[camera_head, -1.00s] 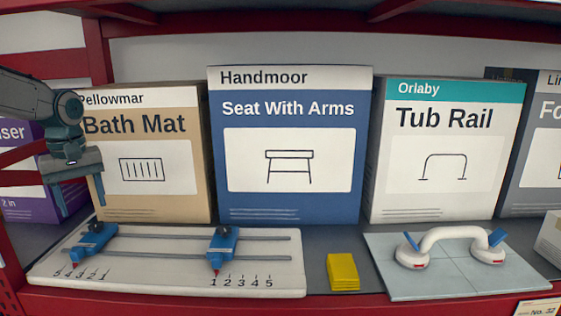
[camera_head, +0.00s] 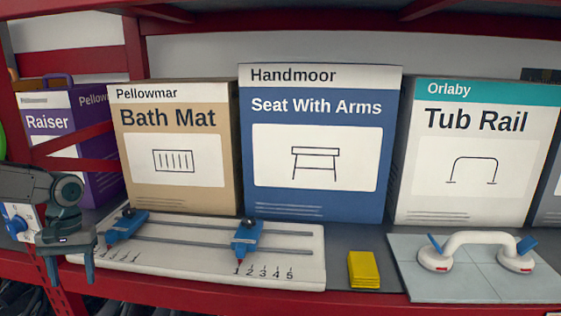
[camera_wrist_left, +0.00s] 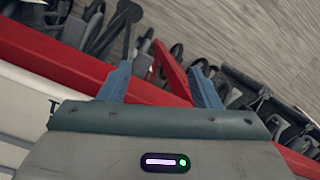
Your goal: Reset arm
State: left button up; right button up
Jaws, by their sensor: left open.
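My left gripper (camera_head: 69,272) is at the left of the head view, beside the left end of the white slider board (camera_head: 185,270) and near the shelf's front edge. Its two blue fingers point down, spread apart with nothing between them. In the left wrist view the open fingers (camera_wrist_left: 162,82) extend over the red shelf edge (camera_wrist_left: 80,68), with dark scooter parts and a wood-look floor beyond. My right gripper is in neither view.
The board carries two blue sliders, one of them near its middle (camera_head: 247,240). A yellow block (camera_head: 364,270) and a tile panel (camera_head: 455,285) with a white grab handle (camera_head: 477,240) lie to the right. Boxes, including the blue Handmoor box (camera_head: 317,210), stand behind. A red upright (camera_head: 136,60) rises at left.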

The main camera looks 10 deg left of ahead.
pick_arm(q)
jog(key=s+d+f+m, duration=0.35)
jog(key=s+f, duration=0.45)
jog(key=f, duration=0.5)
jog(key=s+d+f+m, duration=0.35)
jog(key=s+f, duration=0.45)
jog(key=f, duration=0.4)
jog(key=s+d+f+m+t, duration=0.25)
jog(key=d+f, duration=0.25)
jog(key=d, duration=0.5)
jog(key=d+r+n+t+y, duration=0.1)
jog(key=d+r+n+t, duration=0.25)
jog(key=d, duration=0.85)
notch_tip(320, 180, down, 29)
jog(key=a+g, duration=0.1)
jog(key=a, duration=0.2)
jog(key=s+f+g, duration=0.1)
jog(key=s+f, duration=1.8)
jog(key=f, duration=0.1)
jog(key=shift+s+a+m+g, duration=0.15)
jog(key=shift+a+m+g, duration=0.15)
jog(key=shift+a, duration=0.15)
